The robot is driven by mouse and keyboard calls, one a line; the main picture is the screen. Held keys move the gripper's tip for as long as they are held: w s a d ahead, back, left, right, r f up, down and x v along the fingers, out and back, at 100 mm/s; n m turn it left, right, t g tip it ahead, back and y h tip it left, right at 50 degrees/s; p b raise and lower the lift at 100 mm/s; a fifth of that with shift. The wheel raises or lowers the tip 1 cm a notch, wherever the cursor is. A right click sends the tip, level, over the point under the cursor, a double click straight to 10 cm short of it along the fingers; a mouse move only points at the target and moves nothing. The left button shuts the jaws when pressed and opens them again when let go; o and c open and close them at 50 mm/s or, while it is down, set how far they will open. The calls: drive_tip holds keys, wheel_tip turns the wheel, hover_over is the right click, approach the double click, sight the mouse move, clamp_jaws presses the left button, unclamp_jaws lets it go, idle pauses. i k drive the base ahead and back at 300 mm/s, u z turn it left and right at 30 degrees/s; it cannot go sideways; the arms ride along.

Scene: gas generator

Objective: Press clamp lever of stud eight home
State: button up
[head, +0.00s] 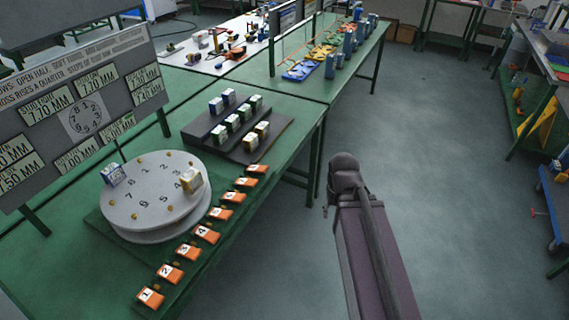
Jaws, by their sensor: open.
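A round grey disc (150,215) with a ring of numbers stands on the green bench, with small brass-coloured studs near its rim. A blue-and-white block (112,175) sits on its left edge, near the printed 8. A row of orange numbered pieces (207,235) runs along the bench edge, with 1 nearest; the farthest piece (257,169) is too small to read surely. I cannot tell which part is the clamp lever of stud eight. My arm shows at centre right, apart from the bench; its gripper is not visible.
A dark stepped rack (275,138) with blue, green and yellow blocks stands behind the disc. A sign board (84,95) with millimetre values stands at the left. Another bench (352,65) carries blue and orange parts. The grey floor (450,180) at right is clear.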

sight(254, 169)
drive_tip(key=z, duration=0.75)
drive_tip(key=k, duration=0.85)
drive_tip(key=u, duration=1.15)
drive_tip(key=i, duration=1)
drive_tip(key=z, duration=0.1)
